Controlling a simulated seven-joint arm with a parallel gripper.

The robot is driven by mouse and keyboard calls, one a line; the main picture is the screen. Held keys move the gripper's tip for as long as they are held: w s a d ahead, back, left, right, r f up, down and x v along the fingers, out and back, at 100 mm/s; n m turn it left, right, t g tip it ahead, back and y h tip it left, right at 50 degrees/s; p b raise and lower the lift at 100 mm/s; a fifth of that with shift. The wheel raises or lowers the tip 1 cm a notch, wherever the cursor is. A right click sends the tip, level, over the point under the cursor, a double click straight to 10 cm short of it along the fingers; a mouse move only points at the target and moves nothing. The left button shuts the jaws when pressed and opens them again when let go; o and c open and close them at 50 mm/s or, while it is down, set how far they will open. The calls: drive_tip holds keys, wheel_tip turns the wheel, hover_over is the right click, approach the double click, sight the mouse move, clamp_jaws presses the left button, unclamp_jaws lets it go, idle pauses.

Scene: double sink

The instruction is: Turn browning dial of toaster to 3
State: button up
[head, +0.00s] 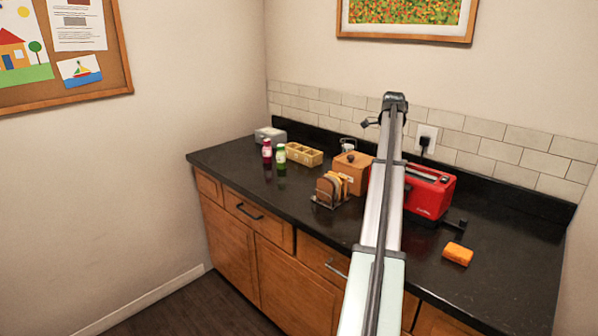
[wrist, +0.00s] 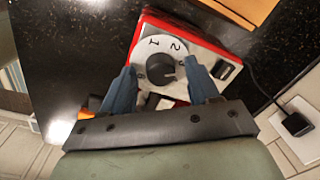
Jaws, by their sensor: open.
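The red toaster (head: 428,190) stands on the dark counter, partly hidden behind my arm in the head view. In the wrist view, the toaster (wrist: 152,22) shows its end with a white round scale and a dark browning dial (wrist: 160,68). The numbers 1 and 2 are readable on the scale; other marks are partly covered by my fingers, and the dial's exact setting is unclear. My gripper (wrist: 160,75) is open, with one blue finger on each side of the dial. I cannot tell whether either finger touches it. The gripper is hidden in the head view.
A bread rack (head: 330,190) and a wooden box (head: 353,170) stand left of the toaster. A black plug (head: 425,141) sits in the wall outlet behind. Free counter (head: 500,270) lies at the right.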

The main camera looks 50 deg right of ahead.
wheel_tip(320, 180, up, 14)
drive_tip(key=w+a+f+t+y, duration=0.1)
drive_tip(key=w+a+f+t, duration=0.1)
drive_tip(key=w+a+f, duration=0.7)
drive_tip(key=w+a+f+t+y, duration=0.1)
drive_tip(key=w+a+f+t, duration=0.2)
drive_tip(key=w+a+f, duration=0.7)
drive_tip(key=shift+w+a+f+y, duration=0.15)
drive_tip(key=shift+w+f+y, duration=0.5)
drive_tip(key=shift+w, duration=2.1)
drive_tip(key=shift+w+f+h, duration=0.1)
drive_tip(key=shift+f+h, duration=0.15)
